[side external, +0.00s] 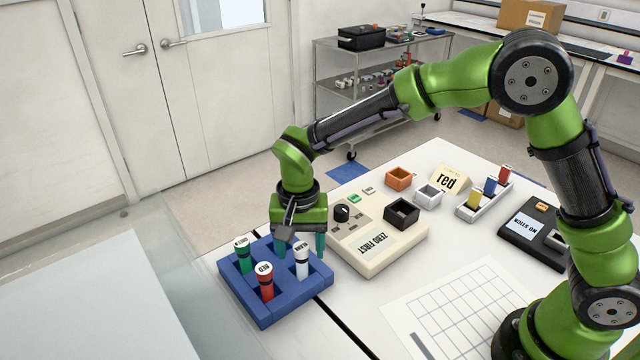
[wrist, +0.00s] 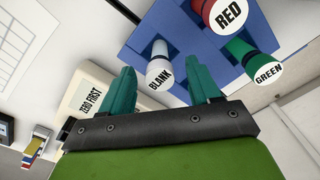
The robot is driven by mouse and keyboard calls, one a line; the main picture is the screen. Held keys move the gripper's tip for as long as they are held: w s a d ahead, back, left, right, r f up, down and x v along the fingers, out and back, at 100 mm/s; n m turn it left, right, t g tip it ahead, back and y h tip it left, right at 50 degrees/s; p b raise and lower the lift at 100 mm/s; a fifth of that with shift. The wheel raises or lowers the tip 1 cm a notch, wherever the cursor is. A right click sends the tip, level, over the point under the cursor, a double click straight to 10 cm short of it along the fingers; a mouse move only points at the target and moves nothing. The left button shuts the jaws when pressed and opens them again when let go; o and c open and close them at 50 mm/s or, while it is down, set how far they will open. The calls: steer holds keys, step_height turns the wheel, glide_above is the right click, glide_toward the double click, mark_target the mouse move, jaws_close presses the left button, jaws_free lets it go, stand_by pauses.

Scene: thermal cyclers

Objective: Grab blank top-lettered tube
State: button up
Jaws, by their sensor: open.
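The blank-lettered tube (side external: 302,265) is white with a dark band and stands upright in the right part of the blue rack (side external: 262,312). Its white cap reading BLANK (wrist: 159,73) shows in the wrist view. My gripper (side external: 300,246) is open above the rack's back right, close to this tube. In the wrist view the cap appears between the two teal fingers (wrist: 163,80), with a gap on each side. I cannot tell how far the fingertips are above or behind it. A red tube (side external: 265,282) and a green tube (side external: 243,258) stand in the same rack.
A beige device marked ZERO FIRST (side external: 375,246) with a black knob stands right of the rack. A grid sheet (side external: 465,310) lies flat in front.

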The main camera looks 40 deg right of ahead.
mark_target(302, 264)
steer(key=shift+f, duration=1.35)
steer(key=c, duration=1.1)
steer(key=shift+r, duration=0.1)
